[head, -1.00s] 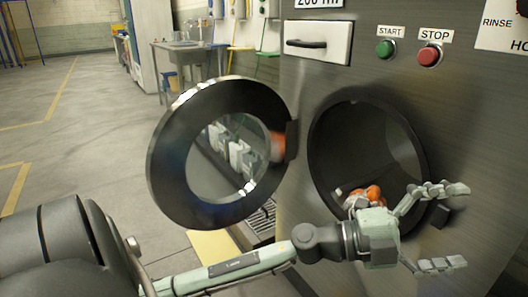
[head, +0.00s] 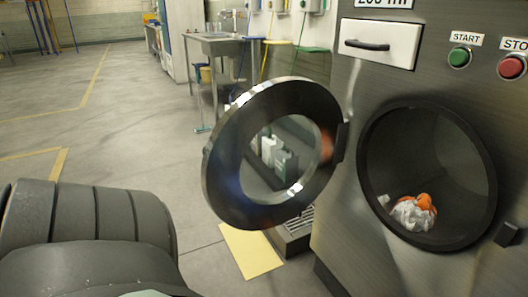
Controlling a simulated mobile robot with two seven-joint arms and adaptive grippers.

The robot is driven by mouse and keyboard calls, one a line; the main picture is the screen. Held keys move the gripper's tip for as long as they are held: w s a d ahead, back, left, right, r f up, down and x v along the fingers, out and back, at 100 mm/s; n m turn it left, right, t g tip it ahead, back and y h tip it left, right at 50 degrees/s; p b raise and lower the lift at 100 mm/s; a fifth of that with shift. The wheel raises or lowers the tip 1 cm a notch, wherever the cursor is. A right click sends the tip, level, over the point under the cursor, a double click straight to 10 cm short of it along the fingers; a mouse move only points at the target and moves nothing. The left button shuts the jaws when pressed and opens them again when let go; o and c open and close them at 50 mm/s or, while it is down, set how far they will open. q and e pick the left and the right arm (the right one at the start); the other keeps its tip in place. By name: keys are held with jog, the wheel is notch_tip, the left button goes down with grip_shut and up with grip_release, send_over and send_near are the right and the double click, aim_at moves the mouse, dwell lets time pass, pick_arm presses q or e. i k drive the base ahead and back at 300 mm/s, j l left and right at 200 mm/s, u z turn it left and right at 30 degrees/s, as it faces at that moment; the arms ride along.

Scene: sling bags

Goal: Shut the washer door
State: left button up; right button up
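The washer door (head: 226,133) is a round dark ring with a glass window. It stands swung open to the left of the washer (head: 345,235), on a hinge at its right edge. The round drum opening (head: 374,190) is uncovered, with orange and white items (head: 415,212) lying inside at the bottom. A dark latch block (head: 506,234) sits to the right of the opening. Part of my arm fills the lower left of the head view, left of the door and apart from it in the picture. Neither gripper is in view.
A green start button (head: 460,57), a red stop button (head: 512,67) and a white drawer (head: 380,43) are above the opening. A yellow mat (head: 250,251) lies on the floor below the door. A sink table (head: 214,47) stands behind. Floor at left is clear.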

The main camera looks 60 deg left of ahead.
aim_at(226, 150)
jog(key=k+j, duration=0.15)
jog(key=j, duration=0.2)
jog(key=k+j+z, duration=0.15)
jog(key=j, duration=0.2)
jog(key=k+j, duration=0.1)
jog(key=j, duration=0.25)
jog(key=j+z, duration=0.1)
jog(key=j, duration=0.25)
jog(key=k+j+z, duration=0.1)
jog(key=j, duration=0.3)
jog(key=k+j+z, duration=0.1)
jog(key=j, duration=0.25)
jog(key=k, duration=0.05)
